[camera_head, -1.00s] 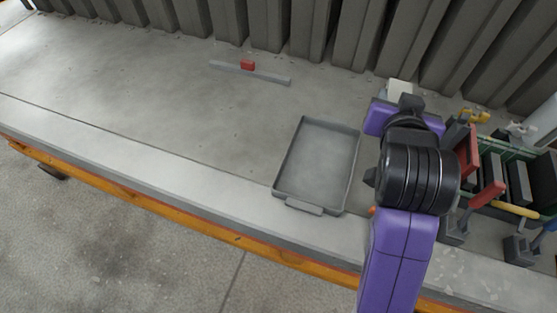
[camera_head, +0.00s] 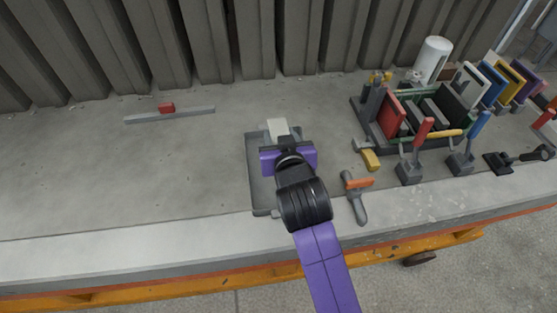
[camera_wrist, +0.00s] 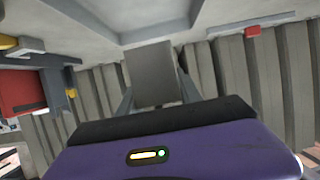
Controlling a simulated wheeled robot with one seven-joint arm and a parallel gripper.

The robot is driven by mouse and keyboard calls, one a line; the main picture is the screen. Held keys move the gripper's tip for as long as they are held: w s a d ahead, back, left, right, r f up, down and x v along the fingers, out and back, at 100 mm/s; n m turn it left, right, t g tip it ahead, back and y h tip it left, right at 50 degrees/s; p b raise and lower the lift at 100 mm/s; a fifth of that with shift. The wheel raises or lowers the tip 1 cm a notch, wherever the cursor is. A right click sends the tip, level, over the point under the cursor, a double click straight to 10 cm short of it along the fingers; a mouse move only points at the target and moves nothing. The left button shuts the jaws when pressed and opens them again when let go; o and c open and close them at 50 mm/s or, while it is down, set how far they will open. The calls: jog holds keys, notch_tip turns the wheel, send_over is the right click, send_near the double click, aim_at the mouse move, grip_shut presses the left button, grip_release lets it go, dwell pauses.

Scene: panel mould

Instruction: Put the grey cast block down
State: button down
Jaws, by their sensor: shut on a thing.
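The grey cast block (camera_head: 277,127) is a pale, flat-faced piece showing just beyond my purple gripper (camera_head: 281,143) in the head view. In the wrist view the block (camera_wrist: 151,75) stands between the two fingers, and my gripper (camera_wrist: 154,100) is shut on it. The block and gripper are over the far part of a shallow grey tray (camera_head: 261,197), whose right part is hidden by my arm. I cannot tell whether the block touches the tray floor.
A grey bar (camera_head: 145,117) with a red block (camera_head: 167,107) lies at the left. A trowel-like tool (camera_head: 357,199) with an orange grip lies right of the tray. A rack with coloured panels (camera_head: 394,115) and several clamps stand further right. Ribbed panels line the back.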

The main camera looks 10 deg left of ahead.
notch_tip(320, 180, down, 9)
jog(key=shift+f, duration=0.15)
dwell(0.4)
jog(key=shift+f, duration=0.15)
jog(key=c, duration=0.8)
grip_release()
jog(key=shift+s, duration=0.1)
jog(key=v, duration=1.1)
jog(key=shift+s+d+r, duration=0.15)
jog(key=shift+s+r, duration=0.1)
jog(key=shift+s, duration=0.05)
